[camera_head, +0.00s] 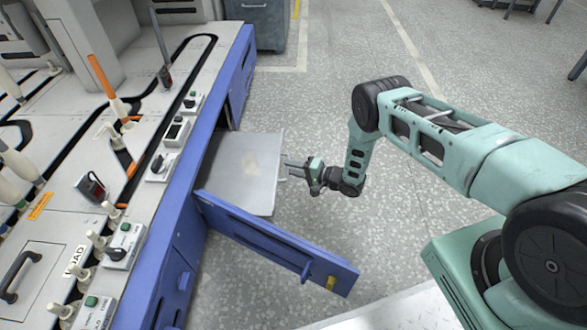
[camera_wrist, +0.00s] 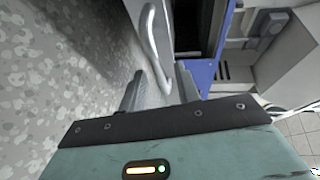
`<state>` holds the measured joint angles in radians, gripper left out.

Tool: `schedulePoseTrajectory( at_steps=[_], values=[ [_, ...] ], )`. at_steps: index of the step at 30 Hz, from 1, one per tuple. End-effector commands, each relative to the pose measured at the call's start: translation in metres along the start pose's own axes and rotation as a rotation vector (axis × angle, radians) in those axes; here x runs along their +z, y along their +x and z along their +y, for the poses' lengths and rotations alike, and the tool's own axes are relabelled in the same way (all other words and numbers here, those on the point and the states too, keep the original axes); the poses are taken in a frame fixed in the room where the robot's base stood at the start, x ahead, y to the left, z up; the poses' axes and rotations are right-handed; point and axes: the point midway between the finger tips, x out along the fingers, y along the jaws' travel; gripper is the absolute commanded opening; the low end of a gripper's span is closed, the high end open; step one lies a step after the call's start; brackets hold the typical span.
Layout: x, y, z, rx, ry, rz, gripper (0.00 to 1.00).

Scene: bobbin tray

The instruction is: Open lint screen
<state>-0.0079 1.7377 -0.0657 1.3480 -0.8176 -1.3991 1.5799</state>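The lint screen looks like the flat grey panel (camera_head: 245,172) that juts out of an opening in the blue cabinet side in the head view. A pale curved bar handle (camera_wrist: 153,45) on its outer face shows in the wrist view. My gripper (camera_head: 285,167) is at the panel's outer edge, pointing left at it. In the wrist view my gripper (camera_wrist: 159,88) has its two fingers apart, with the lower end of the handle between them. I see gaps beside the handle; contact is not clear.
A blue door (camera_head: 270,240) stands swung out from the cabinet, just in front of the panel, with a yellow latch piece (camera_head: 331,283) near its free end. The machine top (camera_head: 60,205) carries levers and switch boxes.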

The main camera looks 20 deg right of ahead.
Motion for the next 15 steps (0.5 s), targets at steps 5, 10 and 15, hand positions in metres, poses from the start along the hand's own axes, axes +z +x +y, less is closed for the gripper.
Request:
schedulePoseTrajectory(
  at_steps=[5, 10, 15],
  values=[
    [0.000, -0.005, -0.001, 0.002, 0.001, 0.001, 0.32],
    [-0.001, -0.030, -0.003, 0.004, 0.003, 0.003, 0.32],
    [-0.001, -0.070, -0.004, 0.003, 0.004, 0.004, 0.32]
  ],
)
